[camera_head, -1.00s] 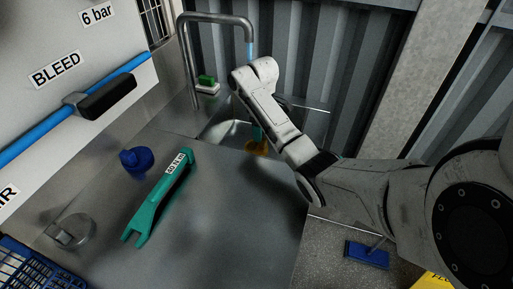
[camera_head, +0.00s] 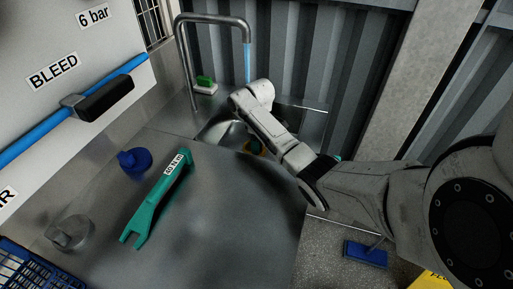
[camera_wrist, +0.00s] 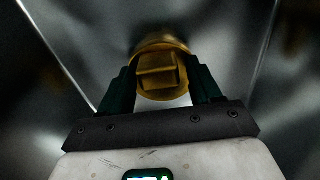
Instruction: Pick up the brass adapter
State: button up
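The brass adapter (camera_wrist: 158,75) shows large in the wrist view, with a square-looking end towards the camera and a wider round rim. The two dark green fingers of my gripper (camera_wrist: 161,82) are on either side of it. Their inner edges lie very near its sides; I cannot tell whether they press on it. In the head view a small part of the brass adapter (camera_head: 257,147) shows in the sink basin, beside my arm. My fingers are hidden behind the arm there.
The metal sink basin (camera_head: 213,133) has a tap (camera_head: 215,19) running water close to my arm. A green sponge (camera_head: 205,81) lies behind. A teal torque tool (camera_head: 152,211) and a blue fitting (camera_head: 134,162) are on the counter (camera_head: 225,220). A grey cabinet (camera_head: 40,100) stands at left.

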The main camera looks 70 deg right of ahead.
jog(key=c, duration=1.1)
jog(key=shift+r, duration=0.1)
jog(key=shift+r, duration=0.1)
jog(key=shift+w+r, duration=0.1)
jog(key=shift+r, duration=0.2)
jog(key=s, duration=0.2)
jog(key=s+r, duration=0.1)
jog(key=s, duration=0.1)
jog(key=shift+d+r, duration=0.15)
jog(key=shift+d, duration=0.05)
jog(key=shift+r+p, duration=3.25)
jog(key=shift+r, duration=3.15)
